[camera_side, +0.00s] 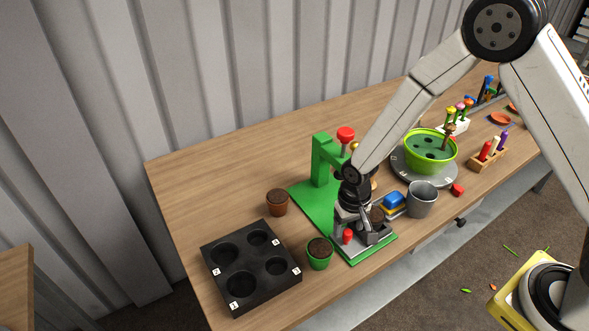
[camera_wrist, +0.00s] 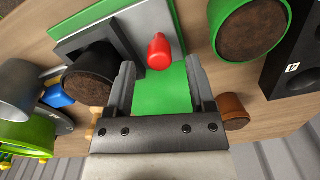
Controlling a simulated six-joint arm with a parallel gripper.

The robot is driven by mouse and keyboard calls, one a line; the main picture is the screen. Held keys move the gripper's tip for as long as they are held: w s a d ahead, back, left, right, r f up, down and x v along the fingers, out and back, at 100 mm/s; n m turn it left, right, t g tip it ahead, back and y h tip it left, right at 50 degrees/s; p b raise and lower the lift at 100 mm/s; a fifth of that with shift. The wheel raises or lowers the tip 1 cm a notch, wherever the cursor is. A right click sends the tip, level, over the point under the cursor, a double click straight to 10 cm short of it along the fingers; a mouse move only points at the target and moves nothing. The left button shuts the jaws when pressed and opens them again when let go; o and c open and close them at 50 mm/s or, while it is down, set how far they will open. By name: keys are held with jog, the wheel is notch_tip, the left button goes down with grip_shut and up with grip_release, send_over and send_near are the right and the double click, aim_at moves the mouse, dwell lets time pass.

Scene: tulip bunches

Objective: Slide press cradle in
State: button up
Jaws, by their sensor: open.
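The green press (camera_side: 321,165) stands on the table, with a red knob (camera_side: 346,134) on top. Its cradle (camera_side: 368,238), a grey plate with a dark raised part, sits at the front end of the green base, out from under the press head. A dark pot of soil (camera_wrist: 90,75) rests at the cradle in the wrist view. The cradle's red knob (camera_side: 347,237) stands upright at its left side. My gripper (camera_wrist: 160,66) is open, low over the cradle, and the red knob (camera_wrist: 159,50) shows between its fingertips. I cannot tell whether either finger touches it.
A black tray (camera_side: 229,286) with round wells lies left, beside a green pot (camera_side: 319,254) and a brown pot (camera_side: 277,202). Right of the press are a grey cup (camera_side: 422,199), blue and yellow blocks (camera_side: 393,202) and a lime planter (camera_side: 430,153). The back-left tabletop is clear.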

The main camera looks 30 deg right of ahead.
jog(key=shift+f, duration=0.9)
grip_shut()
dwell(0.9)
